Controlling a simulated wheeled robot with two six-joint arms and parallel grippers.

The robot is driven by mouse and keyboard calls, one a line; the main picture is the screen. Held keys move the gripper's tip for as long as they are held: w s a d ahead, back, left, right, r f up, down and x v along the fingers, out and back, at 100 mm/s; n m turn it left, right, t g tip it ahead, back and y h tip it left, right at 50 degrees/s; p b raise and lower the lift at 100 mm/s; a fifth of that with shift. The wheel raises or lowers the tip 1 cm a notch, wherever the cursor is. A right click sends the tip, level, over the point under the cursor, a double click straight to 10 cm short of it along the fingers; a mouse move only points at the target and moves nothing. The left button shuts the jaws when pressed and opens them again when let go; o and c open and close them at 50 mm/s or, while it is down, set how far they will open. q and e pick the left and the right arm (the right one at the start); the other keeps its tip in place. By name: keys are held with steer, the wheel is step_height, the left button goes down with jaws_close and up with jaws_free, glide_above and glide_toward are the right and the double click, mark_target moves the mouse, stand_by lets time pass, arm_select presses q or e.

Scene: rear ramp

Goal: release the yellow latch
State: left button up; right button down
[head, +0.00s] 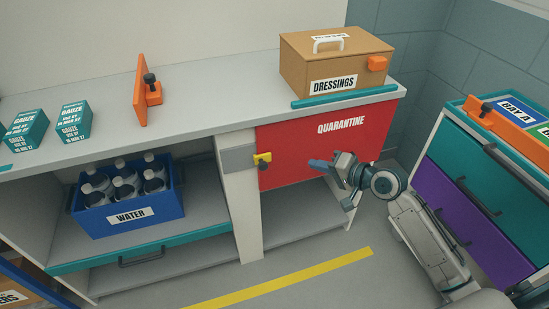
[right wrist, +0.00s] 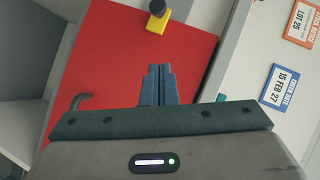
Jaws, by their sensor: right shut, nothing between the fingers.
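The yellow latch (head: 263,157) with its dark knob sits at the upper left edge of the red QUARANTINE door (head: 325,150), which is flush with the cabinet front. In the right wrist view the yellow latch (right wrist: 158,22) is near the top edge, and its black knob is partly cut off. My right gripper (head: 312,164) is to the right of the latch, in front of the red door and apart from the latch. Its fingers (right wrist: 158,68) are together and empty, pointing towards the latch. My left gripper is in neither view.
A blue WATER crate (head: 125,198) of bottles stands on the shelf to the left. The DRESSINGS box (head: 335,65) and an orange bracket (head: 141,90) are on the counter (head: 215,100). A drawer unit (head: 470,190) stands at the right. Floor shows before the cabinet.

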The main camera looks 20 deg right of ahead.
steer(key=shift+s, duration=0.1)
steer(key=shift+a, duration=0.1)
glide_toward(263, 161)
steer(key=w+d, duration=0.2)
steer(key=w, duration=0.1)
steer(key=a, duration=0.1)
steer(key=a+f, duration=0.1)
steer(key=w+a+p, duration=0.1)
steer(key=a, duration=0.1)
steer(key=shift+f, duration=0.4)
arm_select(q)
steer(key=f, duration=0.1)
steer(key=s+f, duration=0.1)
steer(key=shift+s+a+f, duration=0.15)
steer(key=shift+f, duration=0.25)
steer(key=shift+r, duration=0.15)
